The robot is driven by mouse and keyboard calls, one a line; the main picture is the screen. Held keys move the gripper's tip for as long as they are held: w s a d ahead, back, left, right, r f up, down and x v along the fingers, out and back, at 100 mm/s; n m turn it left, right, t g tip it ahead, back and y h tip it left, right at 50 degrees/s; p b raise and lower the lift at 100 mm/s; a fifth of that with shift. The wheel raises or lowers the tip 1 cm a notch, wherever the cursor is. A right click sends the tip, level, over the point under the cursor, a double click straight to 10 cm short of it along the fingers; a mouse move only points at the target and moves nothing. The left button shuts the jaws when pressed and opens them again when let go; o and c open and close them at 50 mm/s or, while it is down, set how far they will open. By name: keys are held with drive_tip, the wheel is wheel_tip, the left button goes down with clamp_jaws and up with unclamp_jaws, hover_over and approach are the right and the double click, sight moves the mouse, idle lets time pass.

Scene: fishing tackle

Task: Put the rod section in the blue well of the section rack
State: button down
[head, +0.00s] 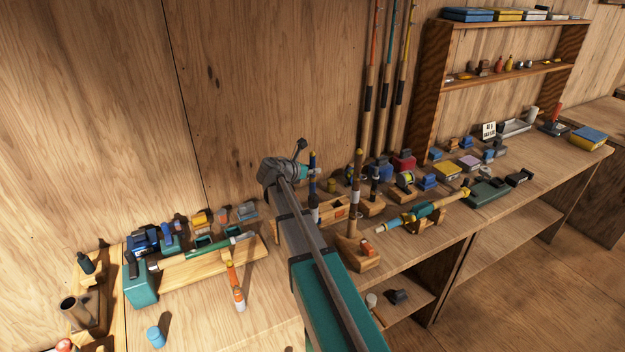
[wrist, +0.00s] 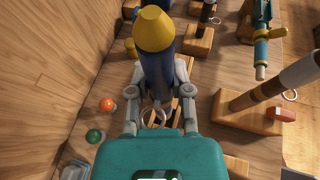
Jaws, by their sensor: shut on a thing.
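My gripper (head: 306,172) is shut on a dark blue rod section (head: 314,188), which stands about upright above the bench. In the wrist view the rod section (wrist: 160,68) shows a yellow end toward the camera, and the gripper's fingers (wrist: 157,100) close on both sides of it. A low wooden rack (head: 334,209) with coloured spots is just right of the rod section in the head view. Wood also shows under the gripper in the wrist view, mostly hidden by the fingers and rod. I cannot make out a blue well, nor whether the lower end touches anything.
A brown rod piece stands upright in a wooden block (head: 361,258) close on the right. A teal and yellow rod with a reel (head: 425,214) lies farther right. An orange ball (wrist: 106,104) and a green ball (wrist: 94,136) lie left. The wooden wall is close behind.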

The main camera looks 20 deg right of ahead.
sight(313, 177)
drive_tip(key=shift+f+b, duration=1.75)
drive_tip(key=shift+f, duration=0.1)
drive_tip(key=shift+f+b, duration=0.6)
drive_tip(key=c, duration=0.5)
unclamp_jaws()
drive_tip(key=shift+c, duration=0.2)
drive_tip(key=shift+r, duration=0.2)
drive_tip(key=shift+r+p, duration=0.65)
drive_tip(key=shift+p, duration=0.2)
drive_tip(key=p+v, duration=0.4)
drive_tip(key=v, duration=0.8)
drive_tip(key=shift+s+f, duration=0.1)
drive_tip(key=shift+f, duration=0.1)
